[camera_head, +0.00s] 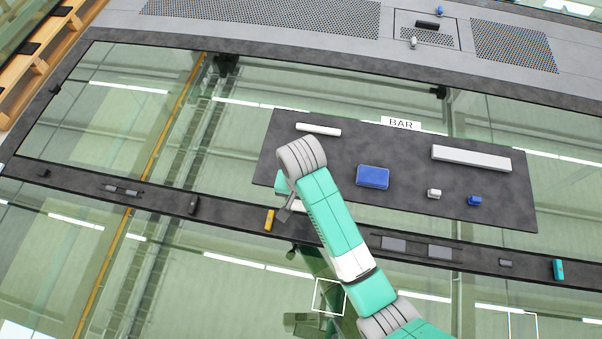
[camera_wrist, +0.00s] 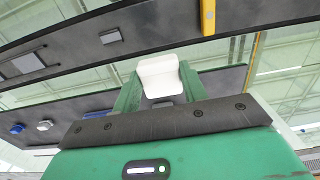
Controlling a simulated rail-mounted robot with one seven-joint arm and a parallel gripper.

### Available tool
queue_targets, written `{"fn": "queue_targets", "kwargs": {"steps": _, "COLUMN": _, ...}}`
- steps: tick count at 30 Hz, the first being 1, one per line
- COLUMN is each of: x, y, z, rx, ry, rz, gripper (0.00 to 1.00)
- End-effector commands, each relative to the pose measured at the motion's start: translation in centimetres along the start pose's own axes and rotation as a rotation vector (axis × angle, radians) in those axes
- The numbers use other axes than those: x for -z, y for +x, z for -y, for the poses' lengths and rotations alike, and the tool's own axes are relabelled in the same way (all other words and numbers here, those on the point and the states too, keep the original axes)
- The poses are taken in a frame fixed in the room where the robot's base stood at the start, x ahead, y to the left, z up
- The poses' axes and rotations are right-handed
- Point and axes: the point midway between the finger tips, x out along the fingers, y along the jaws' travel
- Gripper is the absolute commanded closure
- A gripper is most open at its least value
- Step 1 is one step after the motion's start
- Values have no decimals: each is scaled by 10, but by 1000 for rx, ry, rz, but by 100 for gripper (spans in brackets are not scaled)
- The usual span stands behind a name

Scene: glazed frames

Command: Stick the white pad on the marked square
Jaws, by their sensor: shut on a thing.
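The white pad (camera_wrist: 158,78) is held between the green fingers of my gripper (camera_wrist: 162,88) in the wrist view. In the head view my gripper (camera_head: 284,200) is mostly hidden by my own arm, over the left front part of the dark mat. Only a sliver of white shows beside it there. A white-outlined square (camera_head: 329,280) is marked on the lower glass pane, close to my arm. A second white outline (camera_head: 522,314) shows at the bottom right, cut by the picture edge. My gripper is apart from both outlines.
The dark mat (camera_head: 400,205) bears a blue box (camera_head: 372,177), a long white bar (camera_head: 471,158), a white roll (camera_head: 318,130), a small white block (camera_head: 434,193) and a small blue piece (camera_head: 474,201). A dark frame rail with a yellow piece (camera_head: 269,220) lies between mat and lower pane.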

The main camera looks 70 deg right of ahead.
Motion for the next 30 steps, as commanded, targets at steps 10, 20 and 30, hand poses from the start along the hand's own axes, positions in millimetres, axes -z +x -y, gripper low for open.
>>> {"fn": "queue_targets", "kwargs": {"steps": 10, "x": 0, "y": -15, "z": 0, "rx": -1, "ry": 1, "rz": 1, "gripper": 72}}
{"fn": "queue_targets", "kwargs": {"steps": 20, "x": 0, "y": -27, "z": 0, "rx": 0, "ry": -1, "rz": 0, "gripper": 72}}
{"fn": "queue_targets", "kwargs": {"steps": 30, "x": 0, "y": -30, "z": 0, "rx": 0, "ry": 0, "rz": 0, "gripper": 72}}
